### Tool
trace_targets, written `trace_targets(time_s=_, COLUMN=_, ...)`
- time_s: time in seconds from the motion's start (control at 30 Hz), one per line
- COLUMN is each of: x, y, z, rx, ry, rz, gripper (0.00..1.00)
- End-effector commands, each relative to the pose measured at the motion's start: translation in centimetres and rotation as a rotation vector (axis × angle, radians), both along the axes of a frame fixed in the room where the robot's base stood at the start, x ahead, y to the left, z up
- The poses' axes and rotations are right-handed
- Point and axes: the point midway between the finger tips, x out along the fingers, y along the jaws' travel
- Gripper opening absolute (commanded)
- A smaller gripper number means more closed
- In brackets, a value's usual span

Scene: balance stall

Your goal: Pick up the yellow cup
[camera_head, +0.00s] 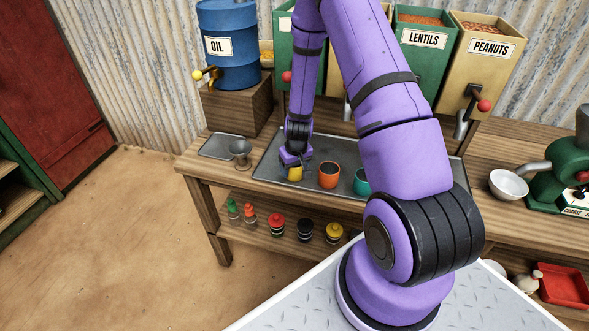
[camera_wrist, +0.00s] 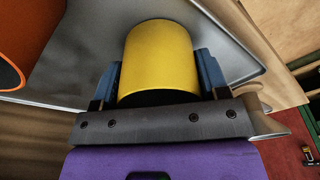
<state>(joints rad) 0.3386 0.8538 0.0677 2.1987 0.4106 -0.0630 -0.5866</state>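The yellow cup (camera_wrist: 158,58) sits between the two blue fingers of my gripper (camera_wrist: 158,78) in the wrist view. The fingers lie close against its left and right sides. In the head view the yellow cup (camera_head: 295,174) shows just below my gripper (camera_head: 300,165), at the left part of the metal tray (camera_head: 268,163). My gripper hides part of the cup there. I cannot tell whether the cup's base touches the tray.
An orange cup (camera_head: 328,175) stands close on the right of the yellow cup. A teal cup (camera_head: 361,181) is further right. A metal funnel (camera_head: 240,150) stands to the left by a small tray (camera_head: 215,147). Dispensers for lentils (camera_head: 421,50) and peanuts (camera_head: 482,58) stand behind.

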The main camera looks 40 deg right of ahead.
Motion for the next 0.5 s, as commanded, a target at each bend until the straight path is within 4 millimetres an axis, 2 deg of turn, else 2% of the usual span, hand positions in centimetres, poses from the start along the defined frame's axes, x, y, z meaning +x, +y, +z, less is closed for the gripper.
trace_targets(time_s=0.03, x=0.0, y=0.0, z=0.01, rx=0.0, ry=0.0, rz=0.0, gripper=0.56)
trace_targets(time_s=0.1, x=-0.01, y=0.0, z=0.01, rx=0.0, ry=0.0, rz=0.0, gripper=0.44)
trace_targets(time_s=0.5, x=0.08, y=-0.04, z=0.32, rx=0.0, ry=0.0, rz=0.001, gripper=0.44)
